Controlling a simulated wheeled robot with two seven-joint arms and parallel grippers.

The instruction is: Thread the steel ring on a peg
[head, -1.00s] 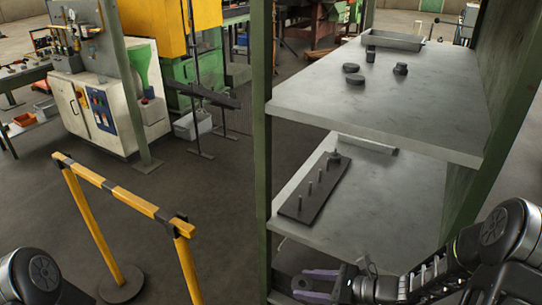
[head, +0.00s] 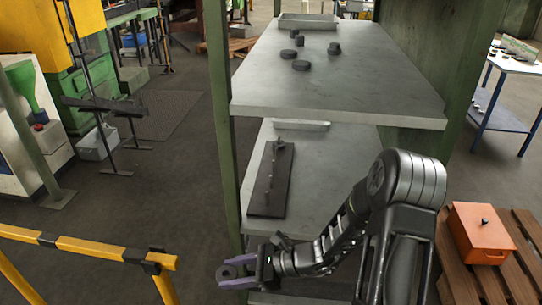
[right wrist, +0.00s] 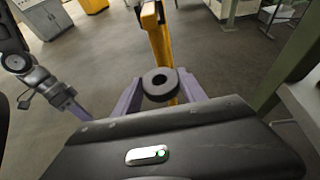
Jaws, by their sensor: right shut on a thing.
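My right gripper (head: 240,273) is shut on a dark steel ring (head: 228,272), near the front left corner of the shelf unit. In the right wrist view the ring (right wrist: 159,85) sits between the purple fingers, its hole showing. A dark peg board (head: 267,200) with several upright pegs lies on the lower shelf (head: 318,190), beyond the gripper. A small dark piece is at the board's far end. The ring is apart from the pegs. My left gripper (right wrist: 72,108) shows small at the left of the right wrist view; its jaws are unclear.
The upper shelf (head: 380,90) overhangs the lower one and carries several dark round pieces (head: 301,65) and a grey tray (head: 309,22). A green post (head: 219,120) stands at the unit's left. A yellow barrier (head: 90,247) is at left, an orange box (head: 480,233) at right.

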